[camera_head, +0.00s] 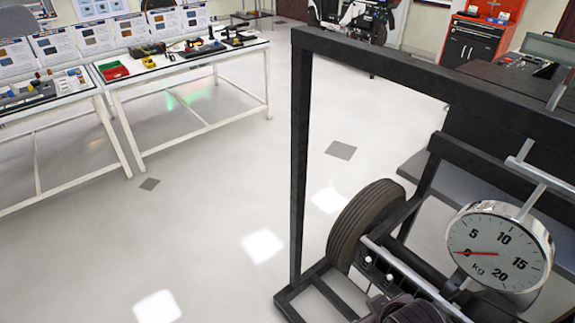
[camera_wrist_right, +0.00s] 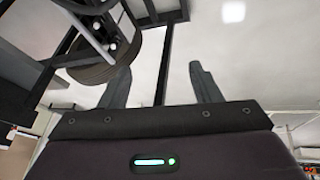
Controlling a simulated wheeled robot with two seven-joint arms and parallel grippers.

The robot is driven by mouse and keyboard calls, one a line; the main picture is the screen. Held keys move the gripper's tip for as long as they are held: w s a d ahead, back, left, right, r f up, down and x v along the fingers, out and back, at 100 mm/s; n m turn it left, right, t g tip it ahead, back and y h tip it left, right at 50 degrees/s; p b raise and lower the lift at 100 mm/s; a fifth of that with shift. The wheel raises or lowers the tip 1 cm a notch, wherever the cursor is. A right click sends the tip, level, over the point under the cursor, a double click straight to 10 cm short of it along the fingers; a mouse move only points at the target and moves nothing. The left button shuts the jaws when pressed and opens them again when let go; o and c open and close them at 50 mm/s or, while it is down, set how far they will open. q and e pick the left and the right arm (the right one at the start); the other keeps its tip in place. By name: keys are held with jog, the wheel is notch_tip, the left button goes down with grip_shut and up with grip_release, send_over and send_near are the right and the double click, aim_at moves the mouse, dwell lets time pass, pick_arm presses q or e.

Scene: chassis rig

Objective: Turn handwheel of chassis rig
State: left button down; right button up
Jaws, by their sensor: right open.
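The chassis rig is a black frame (camera_head: 299,160) at the right of the head view. It carries a dark rubber-tyred wheel (camera_head: 362,222) and a round dial gauge (camera_head: 499,251) marked in kg, its red needle pointing left. I cannot make out a separate handwheel. In the right wrist view the tyre (camera_wrist_right: 108,68) shows at upper left, beyond the fingers. My right gripper (camera_wrist_right: 158,75) is open, with nothing between its fingers; whether it touches the rig is unclear. My left gripper is in neither view.
White tables (camera_head: 190,62) with tools and placards stand at the back left. A red and black tool cabinet (camera_head: 478,38) is at the back right. The pale floor (camera_head: 215,200) left of the rig is clear. The rig's upright and top bar (camera_head: 420,78) enclose the wheel area.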

jog(key=s+d+r+m+g, duration=0.2)
jog(key=s+m, duration=0.2)
notch_tip(320, 180, down, 31)
jog(key=s+g, duration=0.1)
jog(key=s, duration=0.1)
jog(key=s+d+f+n+g, duration=0.1)
jog(key=s+d+f, duration=0.2)
jog(key=s+f, duration=1.4)
jog(key=s, duration=0.2)
jog(key=shift+s+d+f, duration=0.2)
jog(key=shift+s+f, duration=0.05)
jog(key=shift+s, duration=0.05)
